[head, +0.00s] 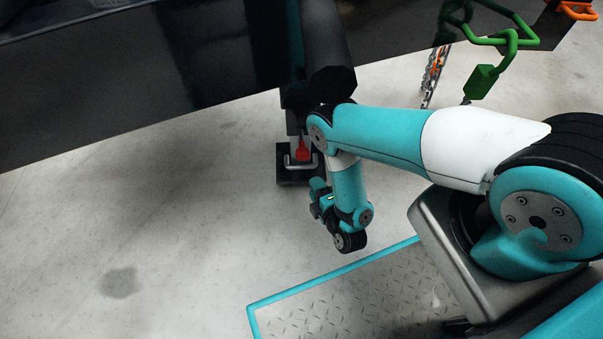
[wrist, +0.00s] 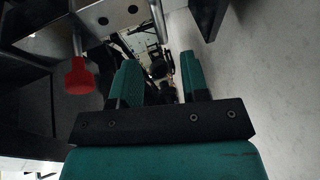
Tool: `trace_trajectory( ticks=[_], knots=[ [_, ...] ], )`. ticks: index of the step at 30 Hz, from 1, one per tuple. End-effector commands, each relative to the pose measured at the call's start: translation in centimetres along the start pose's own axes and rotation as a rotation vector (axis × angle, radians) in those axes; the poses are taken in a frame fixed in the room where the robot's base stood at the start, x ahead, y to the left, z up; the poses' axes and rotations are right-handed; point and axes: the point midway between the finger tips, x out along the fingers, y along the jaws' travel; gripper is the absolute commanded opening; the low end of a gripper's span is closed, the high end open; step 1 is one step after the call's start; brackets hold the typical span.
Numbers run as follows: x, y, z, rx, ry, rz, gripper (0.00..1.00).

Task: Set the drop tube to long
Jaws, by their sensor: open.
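My gripper (head: 319,190) is just to the right of and in front of the foot. In the wrist view the two teal fingers of my gripper (wrist: 157,72) are apart with nothing between them. The red grip also shows there (wrist: 81,76), left of the fingers and not touched. I cannot tell the tube's length setting.
The dark trailer beam (head: 150,75) crosses the top left. A green hook and link (head: 482,80) and a chain (head: 433,76) hang at the upper right. The pale floor (head: 120,220) at left is clear, apart from a dark stain.

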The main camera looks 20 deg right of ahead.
Motion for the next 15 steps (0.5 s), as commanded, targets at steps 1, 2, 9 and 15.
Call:
trace_trajectory(
  ticks=[1,2,9,15],
  knots=[
    [0.8,-0.7,0.0,0.0,-0.001,0.002,0.42],
    [1.1,-0.7,0.1,0.001,-0.001,0.002,0.42],
    [5.2,-0.3,0.1,0.003,-0.001,0.005,0.42],
    [8.6,-0.3,0.0,0.002,-0.001,0.003,0.42]
  ],
)
